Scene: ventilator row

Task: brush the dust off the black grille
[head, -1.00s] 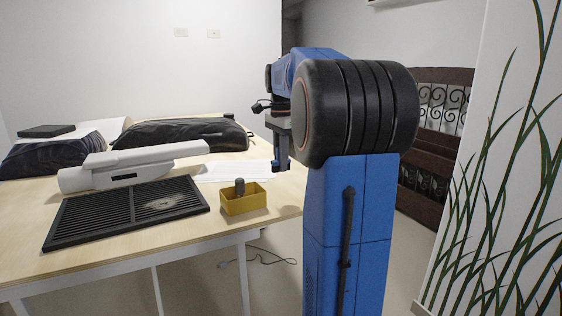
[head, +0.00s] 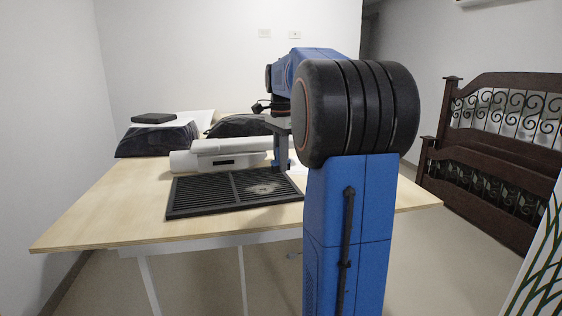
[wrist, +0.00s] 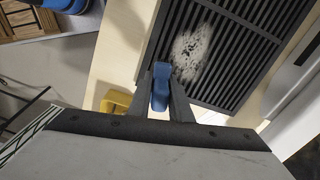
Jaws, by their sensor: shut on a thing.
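The black grille (head: 200,196) lies flat on the wooden table, with a pale grey dust patch (head: 264,188) on its right part. In the wrist view the grille (wrist: 237,50) and the dust patch (wrist: 190,52) lie beyond my gripper (wrist: 161,84). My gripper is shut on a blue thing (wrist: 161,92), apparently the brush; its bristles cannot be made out. In the head view my gripper (head: 281,156) hangs near the far right corner of the grille, partly behind my own arm. Whether the brush touches anything cannot be told.
A white ventilator-like unit (head: 215,157) lies behind the grille. Dark covered items (head: 155,140) stand further back on the table (head: 120,210). A yellow box (wrist: 115,102) shows beside the grille in the wrist view. The table's front left is clear.

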